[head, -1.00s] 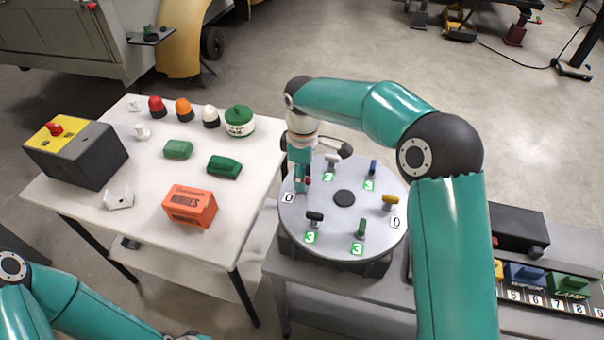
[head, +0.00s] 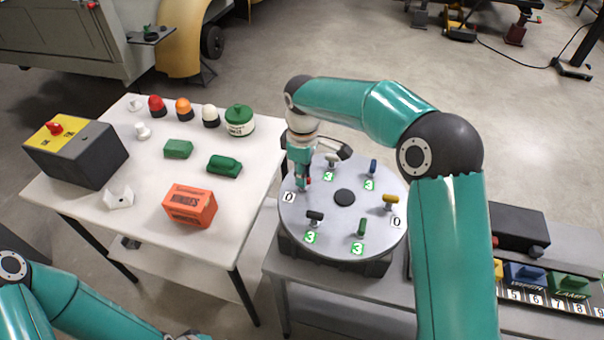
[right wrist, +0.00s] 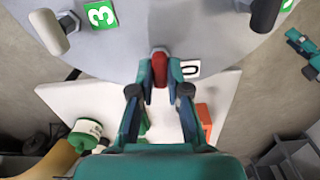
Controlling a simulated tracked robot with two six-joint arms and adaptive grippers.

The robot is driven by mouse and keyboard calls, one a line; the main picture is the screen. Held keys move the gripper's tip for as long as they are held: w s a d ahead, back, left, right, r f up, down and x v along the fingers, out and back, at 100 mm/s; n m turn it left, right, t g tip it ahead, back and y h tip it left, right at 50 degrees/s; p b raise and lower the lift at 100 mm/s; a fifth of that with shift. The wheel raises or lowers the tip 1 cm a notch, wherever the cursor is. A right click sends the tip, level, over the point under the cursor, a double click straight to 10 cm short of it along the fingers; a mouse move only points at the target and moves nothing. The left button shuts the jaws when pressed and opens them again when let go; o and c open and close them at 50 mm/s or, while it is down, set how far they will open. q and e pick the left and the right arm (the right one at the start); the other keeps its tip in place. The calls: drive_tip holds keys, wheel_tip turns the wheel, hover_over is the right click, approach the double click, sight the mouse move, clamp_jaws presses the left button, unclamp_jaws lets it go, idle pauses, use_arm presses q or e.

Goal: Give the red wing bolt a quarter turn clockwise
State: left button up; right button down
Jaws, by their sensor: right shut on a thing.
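The red wing bolt (right wrist: 159,68) stands near the rim of a round grey plate (head: 343,235), beside a white tag reading 0 (head: 289,197). In the right wrist view its red wing is between my two fingertips. My right gripper (head: 303,184) is shut on it from above; in the head view only a small bit of red shows by the fingers. The fingers also show in the right wrist view (right wrist: 160,88). My left arm shows at the lower left of the head view; its gripper is out of the picture.
Other wing bolts stand around the plate: white (head: 332,158), blue (head: 373,166), yellow (head: 391,200), green (head: 361,226) and black (head: 314,217). A white table (head: 150,235) on the left holds a switch box (head: 80,153), an orange box (head: 190,206) and several small parts.

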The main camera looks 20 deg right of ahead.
drive_tip(key=m, duration=0.4)
drive_tip(key=shift+w+m, duration=0.1)
drive_tip(key=shift+m, duration=0.3)
drive_tip(key=m+b, duration=0.1)
drive_tip(key=m, duration=0.3)
drive_tip(key=shift+r, duration=0.1)
drive_tip(key=m, duration=0.5)
drive_tip(key=shift+r+m+b, duration=0.1)
drive_tip(key=shift+m+b, duration=0.35)
drive_tip(key=shift+m, duration=1.45)
drive_tip(key=c, duration=1.2)
unclamp_jaws()
drive_tip(key=shift+o, duration=0.3)
